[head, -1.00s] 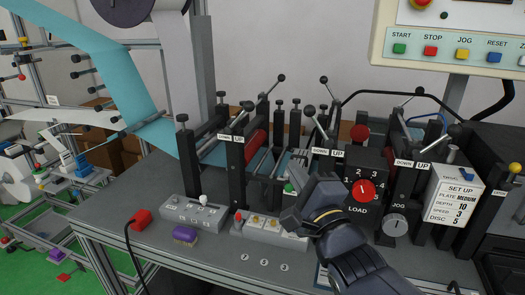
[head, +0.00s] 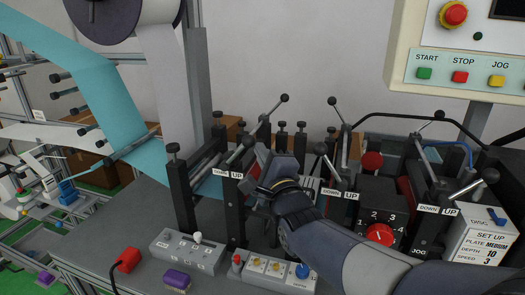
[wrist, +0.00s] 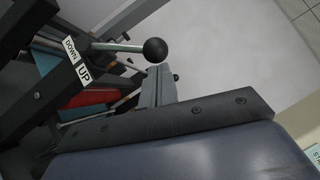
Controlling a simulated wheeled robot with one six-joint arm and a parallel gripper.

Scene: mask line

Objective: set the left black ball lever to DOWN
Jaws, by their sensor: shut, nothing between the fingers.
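The left black ball lever (head: 248,141) rises from the left station, its rod slanting up and right over the UP side of the DOWN/UP label (head: 228,175). The wrist view shows a black ball (wrist: 155,50) on a metal rod beside a DOWN/UP label (wrist: 77,60). My gripper (head: 264,160) is shut and empty. In the head view it appears just right of and below the ball; I cannot tell whether they touch. In the wrist view a gap shows between the ball and the dark gripper part. My gripper hides part of the station behind it.
Another ball-ended lever (head: 285,98) stands behind. The middle station (head: 332,180) and right station (head: 435,205) have similar levers close by. Open air lies above the stations.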

